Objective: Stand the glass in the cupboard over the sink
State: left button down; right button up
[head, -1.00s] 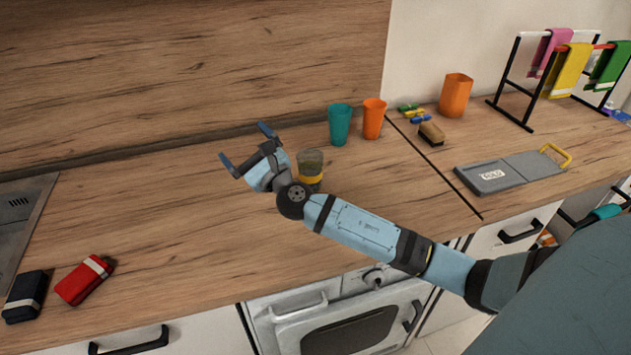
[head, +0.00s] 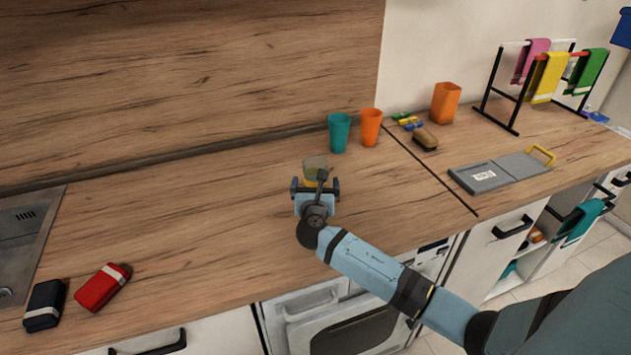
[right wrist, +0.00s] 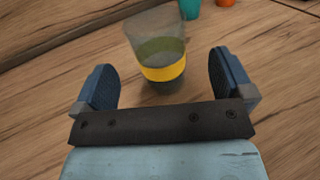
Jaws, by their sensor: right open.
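The glass (head: 315,165) is a clear tumbler with a yellow band, standing upright on the wooden worktop. It shows larger in the right wrist view (right wrist: 160,52), ahead of my right gripper and roughly centred between its fingers. My right gripper (head: 315,186) is open and empty, just on the near side of the glass; in the right wrist view its two dark blue fingers (right wrist: 168,85) stand apart. Part of the glass is hidden behind the gripper in the head view. The sink (head: 25,240) shows at the left edge. The cupboard over it is not in view. My left gripper is not in view.
A teal cup (head: 339,132) and an orange cup (head: 370,127) stand behind the glass to the right. A red pack (head: 102,287) and a dark pack (head: 44,305) lie near the front left. The worktop between the glass and sink is clear.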

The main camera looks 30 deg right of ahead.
aim_at(315, 176)
jog(key=shift+f+x, duration=0.2)
jog(key=shift+x, duration=3.3)
jog(key=shift+a, duration=0.15)
jog(key=c, duration=1.2)
jog(key=shift+r, duration=0.1)
